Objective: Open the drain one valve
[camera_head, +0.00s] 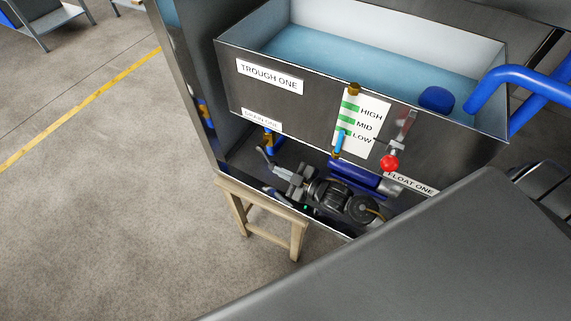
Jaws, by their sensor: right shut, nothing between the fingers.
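The drain one valve (268,141) sits under the label DRAIN ONE (262,118) at the left of the trough front. It shows as a small brass and blue fitting; its handle's exact position is too small to tell. My right gripper seems to be the light grey piece (293,182) below and to the right of the valve, among dark machinery. It is shut and empty, apart from the valve as far as I can see. A large grey surface (430,260) covers the lower right. My left gripper does not show.
TROUGH ONE (270,77) holds blue water and a blue float (436,99). A level gauge (340,142), a red-knobbed float valve (390,163) and a blue pipe (510,76) are to the right. A wooden stool (262,207) stands below. Open floor lies left.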

